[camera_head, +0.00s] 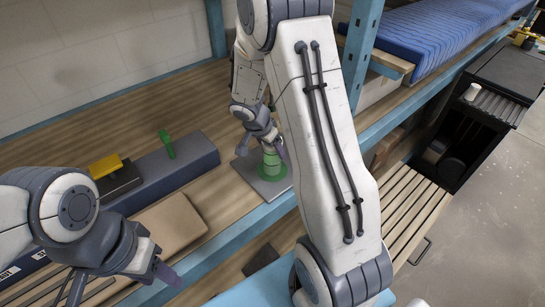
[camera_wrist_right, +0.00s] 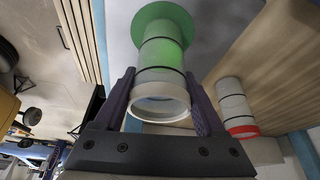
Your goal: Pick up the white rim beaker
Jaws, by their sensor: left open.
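The white rim beaker (camera_wrist_right: 160,85) is a clear cylinder with dark bands, a pale rim and a green lower part. It stands on a green disc (camera_wrist_right: 166,18) on a grey plate (camera_head: 246,168). In the head view its green part (camera_head: 270,164) shows below my right gripper (camera_head: 264,140). In the right wrist view my right gripper's fingers (camera_wrist_right: 160,98) lie on either side of the beaker, very close to it; contact is unclear. My left gripper (camera_head: 158,262) is open and empty at the lower left, away from the beaker.
A red-rimmed beaker (camera_wrist_right: 236,106) stands beside the white-rimmed one in the right wrist view. In the head view, a dark grey case (camera_head: 180,165), a green upright piece (camera_head: 167,144), a yellow-topped block (camera_head: 106,168) and a tan box (camera_head: 165,226) lie left. A blue shelf post (camera_head: 359,45) rises behind my right arm.

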